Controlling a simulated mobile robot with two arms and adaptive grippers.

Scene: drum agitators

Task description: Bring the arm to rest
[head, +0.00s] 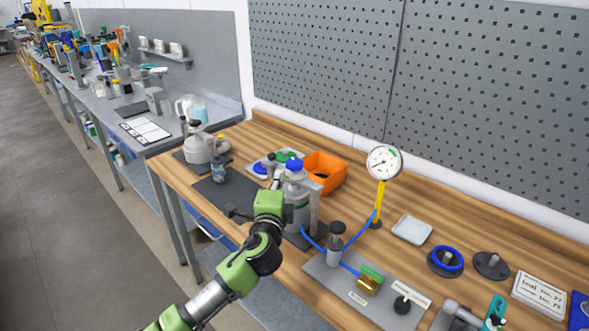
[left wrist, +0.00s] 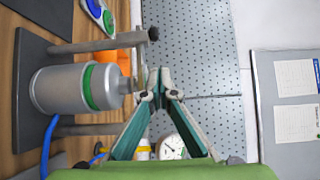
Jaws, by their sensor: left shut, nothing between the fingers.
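My left arm comes in from the lower left in the head view. Its gripper (head: 277,183) is in front of and beside a grey cylinder (head: 298,212) with a green band, which stands in a frame on the wooden bench. In the left wrist view the two fingers of my left gripper (left wrist: 160,78) meet at their tips, shut with nothing between them. The grey cylinder (left wrist: 60,90) lies to the left of the fingers there, apart from them as far as I can tell. My right gripper is not in view.
An orange bin (head: 325,172) stands behind the cylinder. A dial gauge (head: 384,162) on a yellow stem and a grey plate (head: 322,268) with blue hoses are to the right. A grey flask-like vessel (head: 197,148) stands at left. A pegboard (head: 480,100) closes off the back.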

